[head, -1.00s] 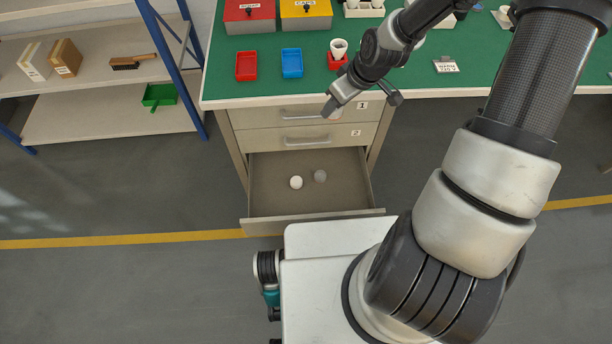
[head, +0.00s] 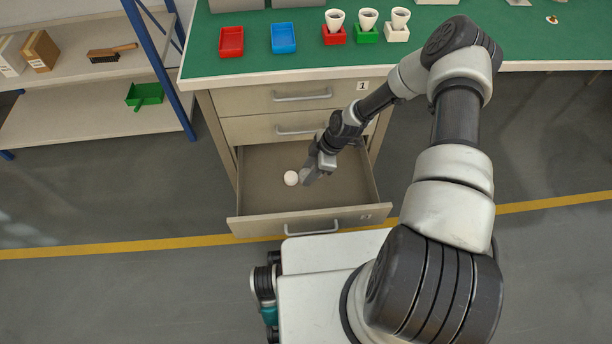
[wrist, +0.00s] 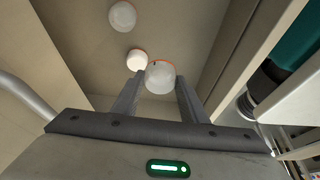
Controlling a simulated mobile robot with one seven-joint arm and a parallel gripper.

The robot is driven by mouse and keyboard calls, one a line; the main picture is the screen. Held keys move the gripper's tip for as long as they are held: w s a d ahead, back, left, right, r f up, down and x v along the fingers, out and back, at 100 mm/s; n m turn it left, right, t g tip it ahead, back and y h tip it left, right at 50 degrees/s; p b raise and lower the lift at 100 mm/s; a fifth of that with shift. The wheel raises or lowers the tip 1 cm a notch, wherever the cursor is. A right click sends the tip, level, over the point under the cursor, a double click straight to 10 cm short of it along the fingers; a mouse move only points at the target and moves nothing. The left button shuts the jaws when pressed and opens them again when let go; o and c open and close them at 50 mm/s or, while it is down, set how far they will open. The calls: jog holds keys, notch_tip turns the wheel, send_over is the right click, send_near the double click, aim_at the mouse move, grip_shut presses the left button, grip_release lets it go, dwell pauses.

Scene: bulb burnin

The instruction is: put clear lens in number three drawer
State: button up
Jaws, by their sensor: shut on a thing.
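The number three drawer (head: 262,205) is the lowest one and is pulled open. My gripper (head: 308,178) reaches down into its opening, pointing at the drawer floor. In the wrist view my gripper (wrist: 160,92) is shut on a pale, greyish dome-shaped lens (wrist: 160,78), which I take as the clear lens. A bright white round lens (head: 291,178) lies in the drawer just left of my gripper; it also shows in the wrist view (wrist: 137,60). A greyer round lens (wrist: 122,15) lies further off; my gripper hides it in the head view. I cannot tell whether the held lens touches the floor.
Drawers one (head: 270,98) and two (head: 265,128) above are shut. The green bench top (head: 250,62) holds a red tray (head: 231,42), a blue tray (head: 283,38) and white cups in small coloured holders. The drawer's right part is largely clear.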

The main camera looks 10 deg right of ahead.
notch_tip(320, 180, down, 9)
jog(key=shift+b, duration=1)
jog(key=shift+w+f+b, duration=0.2)
jog(key=shift+w+b, duration=0.1)
jog(key=shift+w, duration=0.4)
jog(key=shift+w+f+b, duration=0.25)
jog(key=shift+w+b, duration=0.05)
jog(key=shift+w, duration=0.35)
jog(key=shift+w+f+b, duration=0.2)
jog(key=shift+w+b, duration=0.1)
jog(key=shift+w, duration=0.4)
jog(key=shift+f, duration=0.15)
jog(key=o, duration=1)
jog(key=p+v, duration=0.5)
jog(key=v, duration=0.7)
jog(key=shift+a+r, duration=0.1)
jog(key=shift+r, duration=0.15)
